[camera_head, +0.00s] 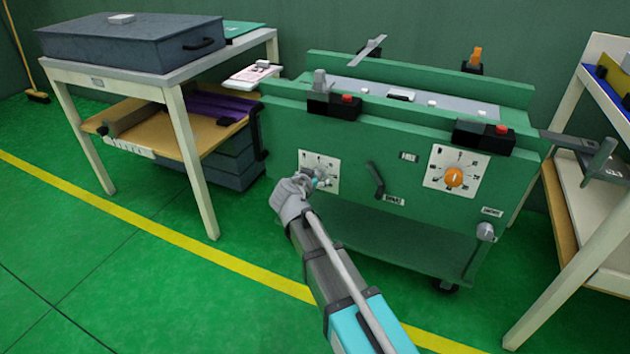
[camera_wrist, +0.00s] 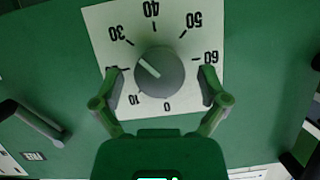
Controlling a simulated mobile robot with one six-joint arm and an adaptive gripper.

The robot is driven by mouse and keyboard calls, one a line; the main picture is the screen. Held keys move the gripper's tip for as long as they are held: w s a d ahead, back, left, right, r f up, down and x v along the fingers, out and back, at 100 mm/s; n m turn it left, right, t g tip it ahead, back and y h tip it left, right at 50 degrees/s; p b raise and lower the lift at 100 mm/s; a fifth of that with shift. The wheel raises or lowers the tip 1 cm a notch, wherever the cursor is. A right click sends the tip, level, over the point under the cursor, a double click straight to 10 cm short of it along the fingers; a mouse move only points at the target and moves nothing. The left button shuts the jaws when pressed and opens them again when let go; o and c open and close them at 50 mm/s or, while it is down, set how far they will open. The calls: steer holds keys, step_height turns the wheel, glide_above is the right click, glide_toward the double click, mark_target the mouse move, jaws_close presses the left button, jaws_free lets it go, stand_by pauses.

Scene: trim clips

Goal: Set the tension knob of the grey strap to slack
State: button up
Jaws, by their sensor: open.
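The grey knob (camera_wrist: 160,72) sits on a white dial plate (camera_wrist: 98,28) on the green machine's front. Its white pointer line points up-left in the wrist view, between the 30 mark and the mark at the left partly hidden by a finger. The other readable marks are 0, 10, 40, 50 and 60. In the head view the plate (camera_head: 329,160) is partly covered by my gripper (camera_head: 316,182). In the wrist view my gripper (camera_wrist: 160,84) is open, one finger on each side of the knob, with gaps between. I cannot make out a strap for sure.
An orange knob (camera_head: 454,177) on a second dial plate sits to the right. A dark lever (camera_head: 376,180) lies between the plates. Black blocks with red buttons (camera_head: 347,99) line the edge above. A white-legged table (camera_head: 190,150) stands left, shelving (camera_head: 570,190) right.

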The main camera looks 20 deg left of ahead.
steer(key=shift+w+f, duration=0.15)
steer(key=shift+w, duration=0.2)
steer(key=c, duration=1.1)
steer(key=shift+c, duration=0.2)
